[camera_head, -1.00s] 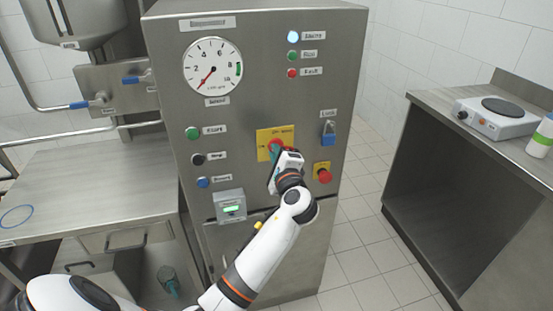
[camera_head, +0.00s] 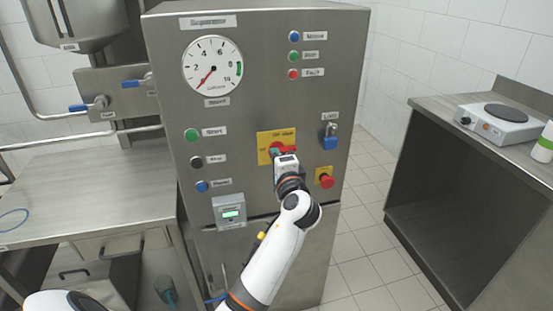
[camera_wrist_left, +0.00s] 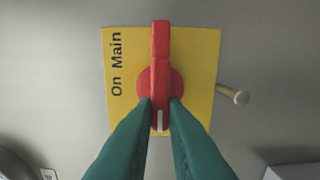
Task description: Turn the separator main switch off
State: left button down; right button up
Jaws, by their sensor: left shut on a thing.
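The main switch is a red rotary handle (camera_head: 290,149) on a yellow plate (camera_head: 262,150) on the steel cabinet's front. In the head view the handle lies roughly sideways. In the left wrist view the red handle (camera_wrist_left: 160,45) runs up and down the picture, and the yellow plate (camera_wrist_left: 205,60) shows "On Main" sideways. My left gripper (camera_head: 279,155) is at the switch, its green fingers (camera_wrist_left: 160,103) shut on the handle's near end, one on each side. The fingers hide part of the knob and plate. The top lamp (camera_head: 294,36) is dull blue, unlit. My right gripper is not in view.
A red emergency button (camera_head: 326,181) sits just below right of the switch, and a blue padlock (camera_head: 330,137) above right. Green, black and blue buttons are on the left. A steel counter with a hot plate (camera_head: 500,117) stands at the right across clear floor.

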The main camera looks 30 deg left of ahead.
pick_arm(q)
jog(key=shift+f, duration=0.1)
jog(key=c, duration=1.5)
grip_release()
jog(key=shift+o, duration=0.2)
jog(key=b+v, duration=0.1)
jog(key=v, duration=1.1)
jog(key=shift+b, duration=0.3)
